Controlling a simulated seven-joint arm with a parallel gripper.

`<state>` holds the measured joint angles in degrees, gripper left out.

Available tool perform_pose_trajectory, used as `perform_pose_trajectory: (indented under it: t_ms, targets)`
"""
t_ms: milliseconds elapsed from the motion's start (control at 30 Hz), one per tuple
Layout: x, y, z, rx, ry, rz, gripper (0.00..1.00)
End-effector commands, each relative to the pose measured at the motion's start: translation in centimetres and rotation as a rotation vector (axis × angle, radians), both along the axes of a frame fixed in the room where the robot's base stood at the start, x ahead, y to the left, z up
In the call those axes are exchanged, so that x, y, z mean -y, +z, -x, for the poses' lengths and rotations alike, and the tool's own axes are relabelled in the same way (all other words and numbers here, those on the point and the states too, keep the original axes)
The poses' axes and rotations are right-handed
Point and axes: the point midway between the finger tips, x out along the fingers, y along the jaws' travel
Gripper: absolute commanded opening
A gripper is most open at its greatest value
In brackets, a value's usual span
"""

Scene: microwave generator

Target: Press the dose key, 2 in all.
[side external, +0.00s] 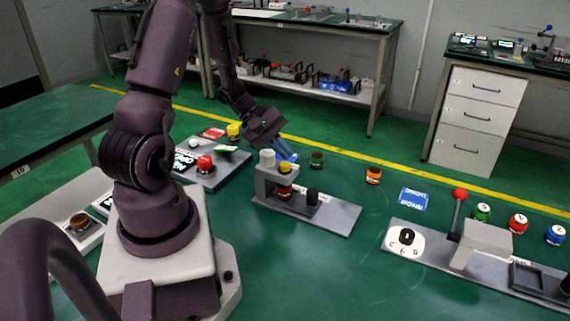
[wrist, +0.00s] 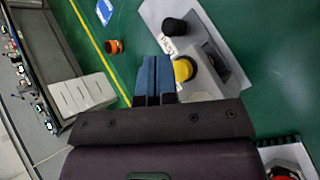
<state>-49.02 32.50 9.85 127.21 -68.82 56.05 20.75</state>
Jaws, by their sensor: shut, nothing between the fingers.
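A black cylinder (side external: 313,197) stands on the plate. I cannot tell for sure which part is the dose key. My gripper (side external: 290,156), with blue fingers, is shut and empty just above and behind the yellow part. In the wrist view my fingertips (wrist: 155,62) are left of the yellow part (wrist: 183,69); contact is unclear.
A console with a red button (side external: 205,163) and a yellow button (side external: 234,130) is on the left. A red-knobbed lever (side external: 460,195) and several coloured jars are on the right.

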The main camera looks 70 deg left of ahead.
Motion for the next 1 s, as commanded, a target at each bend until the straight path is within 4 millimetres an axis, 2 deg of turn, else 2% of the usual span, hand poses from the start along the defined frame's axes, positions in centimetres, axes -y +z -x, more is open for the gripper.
perform_pose_trajectory:
  t_ms: [1000]
  targets:
    - [-0.02, -1.0, 0.0, 0.0, 0.0, 0.0, 0.0]
